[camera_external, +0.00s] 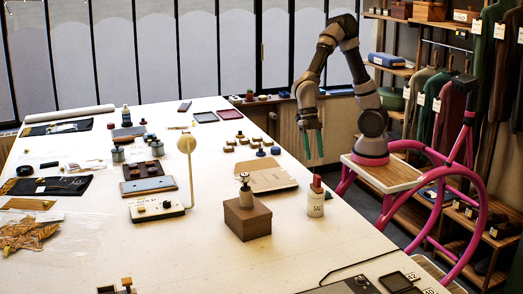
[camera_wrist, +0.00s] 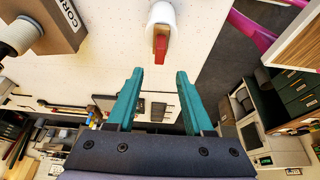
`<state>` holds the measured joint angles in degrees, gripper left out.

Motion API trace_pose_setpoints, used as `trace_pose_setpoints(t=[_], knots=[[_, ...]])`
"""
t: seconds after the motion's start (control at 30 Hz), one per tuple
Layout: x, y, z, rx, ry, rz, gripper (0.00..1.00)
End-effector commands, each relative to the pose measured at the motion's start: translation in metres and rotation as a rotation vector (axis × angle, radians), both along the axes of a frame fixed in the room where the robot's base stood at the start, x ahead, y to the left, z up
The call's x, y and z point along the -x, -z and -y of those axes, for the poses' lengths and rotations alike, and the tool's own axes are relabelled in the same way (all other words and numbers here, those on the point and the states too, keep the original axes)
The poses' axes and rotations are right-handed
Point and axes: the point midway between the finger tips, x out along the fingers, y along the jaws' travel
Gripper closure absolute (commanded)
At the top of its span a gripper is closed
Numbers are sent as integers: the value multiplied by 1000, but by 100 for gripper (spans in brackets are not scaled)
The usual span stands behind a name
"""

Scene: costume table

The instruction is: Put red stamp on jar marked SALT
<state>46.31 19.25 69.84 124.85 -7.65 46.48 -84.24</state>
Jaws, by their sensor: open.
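A white jar (camera_external: 315,206) stands near the table's right edge, with a label reading "SA" and the rest turned out of sight. A red stamp (camera_external: 317,183) is upright at the jar's top; I cannot tell whether it rests on the jar or sits in its mouth. In the wrist view the jar (camera_wrist: 161,14) is at the top centre, with the red stamp (camera_wrist: 161,46) pointing towards my gripper.
A brown box (camera_external: 246,219) with a knobbed object on top stands left of the jar; its label starts "COR" in the wrist view (camera_wrist: 62,14). A cardboard folder (camera_external: 262,177) lies behind. A scale-like device (camera_external: 157,208) is further left. Bare tabletop (camera_external: 290,255) lies in front.

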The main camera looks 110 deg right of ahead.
Motion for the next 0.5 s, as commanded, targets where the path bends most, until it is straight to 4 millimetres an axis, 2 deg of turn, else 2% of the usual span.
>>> trace_pose_setpoints(t=[0.13, 0.33, 0.43, 0.5], knots=[[-1, -16, 7, 1, 3, 2, 48], [2, -23, 12, 16, 21, -7, 48], [8, -17, 19, 78, 115, -29, 48], [16, -14, 29, 144, 240, -45, 48]])
